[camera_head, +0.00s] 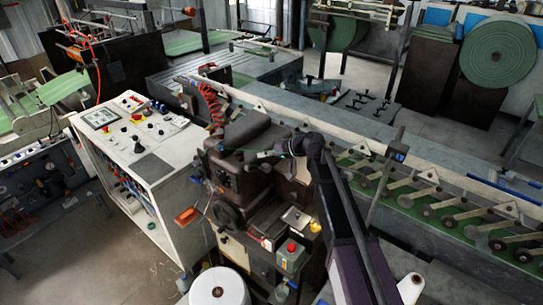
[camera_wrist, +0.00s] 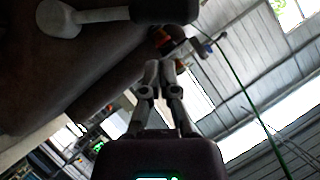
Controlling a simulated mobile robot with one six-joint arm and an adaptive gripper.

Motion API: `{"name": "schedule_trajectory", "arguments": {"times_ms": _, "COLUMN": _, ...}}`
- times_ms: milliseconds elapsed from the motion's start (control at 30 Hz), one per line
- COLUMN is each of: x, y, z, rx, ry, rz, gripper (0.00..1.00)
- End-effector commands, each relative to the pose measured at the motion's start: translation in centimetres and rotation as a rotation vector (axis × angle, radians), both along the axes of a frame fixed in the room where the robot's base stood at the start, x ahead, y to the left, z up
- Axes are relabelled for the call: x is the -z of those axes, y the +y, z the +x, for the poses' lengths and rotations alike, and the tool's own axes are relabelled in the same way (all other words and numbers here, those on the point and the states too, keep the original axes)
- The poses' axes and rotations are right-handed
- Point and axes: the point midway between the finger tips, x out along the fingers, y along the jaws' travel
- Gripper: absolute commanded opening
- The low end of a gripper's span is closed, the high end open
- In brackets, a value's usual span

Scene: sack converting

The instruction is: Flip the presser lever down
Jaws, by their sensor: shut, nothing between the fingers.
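The dark sewing machine head (camera_head: 248,130) stands mid-frame in the head view. My gripper (camera_head: 264,154) is beside it, small and partly lost against the dark body. In the wrist view my gripper (camera_wrist: 167,64) is shut and empty, with its fingertips together. A pale, spoon-shaped lever-like part (camera_wrist: 58,20) shows at the upper left on the machine's dark underside, apart from the fingers. I cannot tell whether it is the presser lever. A small orange part (camera_wrist: 161,36) shows just beyond the fingertips; I cannot tell whether they touch it.
A control console (camera_head: 135,135) stands left of the machine. A conveyor (camera_head: 450,200) with several pale arms runs along the right. A white thread cone (camera_head: 218,288) is at the bottom. An orange part (camera_head: 187,215) sticks out at the machine's lower left.

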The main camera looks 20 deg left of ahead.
Motion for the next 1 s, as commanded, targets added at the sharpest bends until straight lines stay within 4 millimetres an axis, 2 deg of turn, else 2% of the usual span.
{"name": "schedule_trajectory", "arguments": {"times_ms": 33, "x": 0.8, "y": 0.2, "z": -0.4, "rx": 0.000, "ry": 0.000, "rz": 0.000, "gripper": 0.00}}
{"name": "schedule_trajectory", "arguments": {"times_ms": 300, "x": 2.1, "y": 0.8, "z": -1.1, "rx": 0.001, "ry": -0.001, "rz": 0.000, "gripper": 0.00}}
{"name": "schedule_trajectory", "arguments": {"times_ms": 1000, "x": 2.4, "y": 1.1, "z": -1.4, "rx": 0.001, "ry": -0.009, "rz": -0.003, "gripper": 0.00}}
